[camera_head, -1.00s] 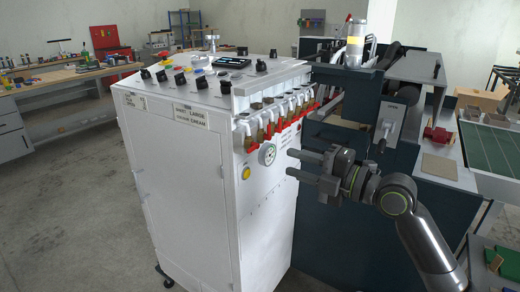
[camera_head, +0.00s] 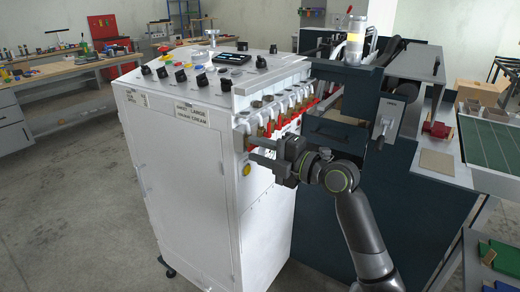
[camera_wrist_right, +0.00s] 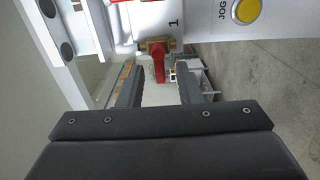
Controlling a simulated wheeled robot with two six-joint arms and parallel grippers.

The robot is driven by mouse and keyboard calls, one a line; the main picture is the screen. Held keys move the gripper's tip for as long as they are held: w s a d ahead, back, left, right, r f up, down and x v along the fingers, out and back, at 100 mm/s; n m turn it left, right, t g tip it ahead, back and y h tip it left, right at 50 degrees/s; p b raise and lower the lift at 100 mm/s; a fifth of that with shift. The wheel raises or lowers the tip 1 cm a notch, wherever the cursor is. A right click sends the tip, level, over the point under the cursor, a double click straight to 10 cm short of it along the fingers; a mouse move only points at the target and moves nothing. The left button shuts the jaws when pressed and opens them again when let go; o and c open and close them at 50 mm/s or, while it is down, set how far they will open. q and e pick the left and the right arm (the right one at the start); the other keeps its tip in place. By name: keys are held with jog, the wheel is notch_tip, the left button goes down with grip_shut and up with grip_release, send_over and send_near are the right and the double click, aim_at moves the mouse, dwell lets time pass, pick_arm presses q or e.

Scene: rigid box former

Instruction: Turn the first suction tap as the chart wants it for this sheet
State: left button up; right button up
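The first suction tap has a red lever (camera_wrist_right: 159,64) on a brass body, below a printed "1" in the right wrist view. The lever appears between the fingers of my right gripper (camera_wrist_right: 158,74); I cannot tell whether they touch it. The gripper is open. In the head view, my right gripper (camera_head: 252,150) is at the near end of the row of red-handled taps (camera_head: 285,118), at the cabinet's right face. It partly hides the nearest tap and the gauge. A plate (camera_head: 191,113) on the cabinet front reads roughly "HARD LARGE ... CREAM". My left gripper is out of view.
The white cabinet (camera_head: 185,190) carries black knobs and a small screen (camera_head: 232,58) on top. A yellow JOG button (camera_wrist_right: 245,11) is close to the tap. A dark machine (camera_head: 415,200) stands to the right of the cabinet. Open floor lies to the left.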

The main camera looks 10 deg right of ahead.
grip_shut()
